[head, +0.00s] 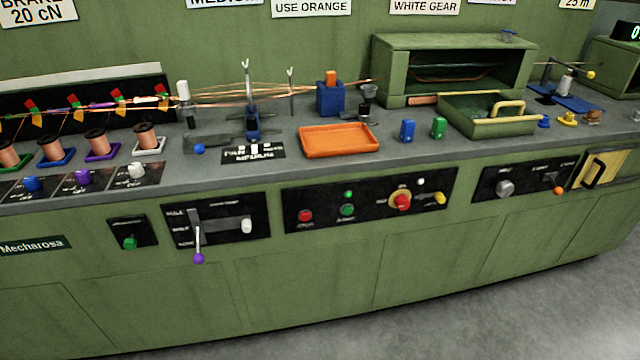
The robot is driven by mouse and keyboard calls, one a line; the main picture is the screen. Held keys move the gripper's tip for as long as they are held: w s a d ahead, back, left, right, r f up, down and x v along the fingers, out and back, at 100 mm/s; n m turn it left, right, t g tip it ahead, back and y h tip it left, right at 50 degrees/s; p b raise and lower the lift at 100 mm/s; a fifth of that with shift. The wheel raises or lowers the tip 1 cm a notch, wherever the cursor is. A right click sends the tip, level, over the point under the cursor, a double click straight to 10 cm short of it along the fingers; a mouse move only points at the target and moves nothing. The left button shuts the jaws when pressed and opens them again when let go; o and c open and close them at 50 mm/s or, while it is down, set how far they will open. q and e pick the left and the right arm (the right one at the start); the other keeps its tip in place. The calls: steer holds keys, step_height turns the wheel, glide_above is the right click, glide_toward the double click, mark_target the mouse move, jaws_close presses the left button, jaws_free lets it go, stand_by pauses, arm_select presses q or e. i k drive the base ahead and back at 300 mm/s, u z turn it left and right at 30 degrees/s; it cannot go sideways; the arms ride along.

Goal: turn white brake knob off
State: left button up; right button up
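The white brake knob (136,170) sits on a small black plate (142,181) on the machine's top, at the left. It is in front of the copper spool (146,136) on the white-edged base. A purple knob (83,176) and a blue knob (32,183) sit on similar plates to its left. The markings on the white knob's plate are too small to read, so I cannot tell its setting. Neither of my grippers shows in the head view.
An orange tray (340,140) and a blue block (331,99) are further right on the bench. Thin wires run above the spools to a white post (184,104). A lever with a purple ball (198,258) sticks out of the front panel below. Grey floor is clear at lower right.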

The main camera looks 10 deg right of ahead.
mark_target(136, 170)
steer(key=u, duration=0.3)
steer(key=k, duration=0.4)
steer(key=u, duration=1.4)
steer(key=i, duration=1.2)
steer(key=z, duration=1.15)
steer(key=i, duration=0.55)
steer(key=z, duration=0.55)
